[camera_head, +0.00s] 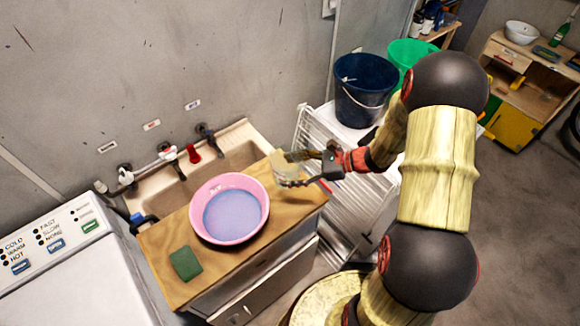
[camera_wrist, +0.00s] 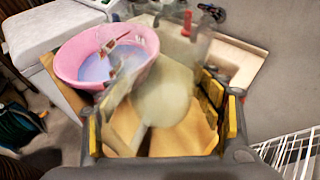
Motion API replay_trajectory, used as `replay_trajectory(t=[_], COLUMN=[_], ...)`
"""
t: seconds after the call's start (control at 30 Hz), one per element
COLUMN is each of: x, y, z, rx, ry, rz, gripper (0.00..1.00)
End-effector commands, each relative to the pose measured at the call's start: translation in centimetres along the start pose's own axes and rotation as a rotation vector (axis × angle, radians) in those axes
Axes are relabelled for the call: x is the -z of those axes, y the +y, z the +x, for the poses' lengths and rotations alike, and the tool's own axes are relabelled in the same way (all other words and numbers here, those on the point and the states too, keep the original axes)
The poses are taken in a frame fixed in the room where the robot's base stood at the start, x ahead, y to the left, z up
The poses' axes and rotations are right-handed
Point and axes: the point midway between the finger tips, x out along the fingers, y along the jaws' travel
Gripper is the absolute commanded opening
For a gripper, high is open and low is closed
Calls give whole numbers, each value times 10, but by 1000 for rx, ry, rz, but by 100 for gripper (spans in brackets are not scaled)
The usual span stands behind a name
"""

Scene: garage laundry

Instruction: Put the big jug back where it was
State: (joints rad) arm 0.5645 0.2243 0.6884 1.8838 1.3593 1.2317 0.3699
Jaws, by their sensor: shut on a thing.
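The jug (camera_head: 284,168) is pale and see-through. My gripper (camera_head: 306,170) is shut on it over the right end of the wooden counter. In the wrist view the jug (camera_wrist: 165,95) fills the space between the yellow-padded fingers and is blurred. I cannot tell whether its base touches the counter or is just above it. The pink basin (camera_head: 205,233) with bluish liquid stands to the left of the jug on the counter; it also shows in the wrist view (camera_wrist: 70,62).
The wooden counter (camera_head: 215,278) holds a green sponge (camera_head: 186,263) at its front left. Behind the basin is a sink (camera_head: 238,154) with taps. A white drying rack (camera_head: 335,160) stands right of the counter, near dark blue (camera_head: 362,105) and green (camera_head: 412,50) buckets.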

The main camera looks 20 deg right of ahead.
Motion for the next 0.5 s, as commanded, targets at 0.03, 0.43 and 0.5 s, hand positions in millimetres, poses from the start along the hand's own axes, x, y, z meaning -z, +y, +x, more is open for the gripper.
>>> replay_trajectory(t=[0.03, 0.43, 0.5], x=[4, 40, 47], y=[0, -1, -1], z=[2, 17, 20], rx=[0, 2, 2], ry=[0, 1, 1], rz=[0, 2, 2], gripper=[36, 36, 36])
